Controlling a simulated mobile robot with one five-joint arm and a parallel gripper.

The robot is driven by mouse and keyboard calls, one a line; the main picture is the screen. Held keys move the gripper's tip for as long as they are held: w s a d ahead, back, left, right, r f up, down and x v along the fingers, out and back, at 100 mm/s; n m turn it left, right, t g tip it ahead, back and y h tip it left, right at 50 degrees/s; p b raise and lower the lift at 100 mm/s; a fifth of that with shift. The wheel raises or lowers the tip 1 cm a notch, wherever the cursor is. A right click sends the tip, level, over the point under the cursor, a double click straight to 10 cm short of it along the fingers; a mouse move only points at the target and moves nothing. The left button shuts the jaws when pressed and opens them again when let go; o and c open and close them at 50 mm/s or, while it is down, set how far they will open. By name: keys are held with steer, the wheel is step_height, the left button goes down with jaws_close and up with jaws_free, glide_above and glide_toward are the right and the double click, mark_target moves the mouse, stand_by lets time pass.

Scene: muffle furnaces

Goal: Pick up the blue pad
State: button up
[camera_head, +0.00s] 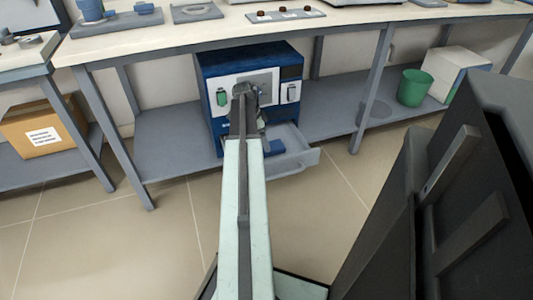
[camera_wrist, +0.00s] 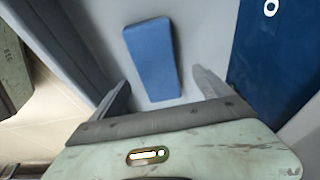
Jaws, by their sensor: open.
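The blue pad (camera_wrist: 152,60) lies flat on the pale floor of an open drawer (camera_head: 300,158) in the wrist view. In the head view only part of the blue pad (camera_head: 272,147) shows, beside my arm. My gripper (camera_wrist: 162,88) is open and empty, with its two fingers apart on either side of the pad's near end. I cannot tell how high the fingers are above it. In the head view my gripper is mostly hidden by my own arm.
The drawer belongs to a blue furnace (camera_head: 212,68) under the workbench (camera_head: 290,26). A bench leg (camera_head: 374,88) stands to the right of it. A green bucket (camera_head: 414,87) stands farther right on the lower shelf. A cardboard box (camera_head: 42,130) is at the left.

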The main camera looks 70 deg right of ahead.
steer(key=b+x, duration=0.3)
steer(key=x, duration=0.1)
steer(key=shift+s+a+f+b, duration=0.1)
steer(key=shift+s+f+b, duration=0.05)
steer(key=shift+f+b, duration=0.15)
steer(key=shift+r, duration=0.15)
steer(key=c, duration=1.4)
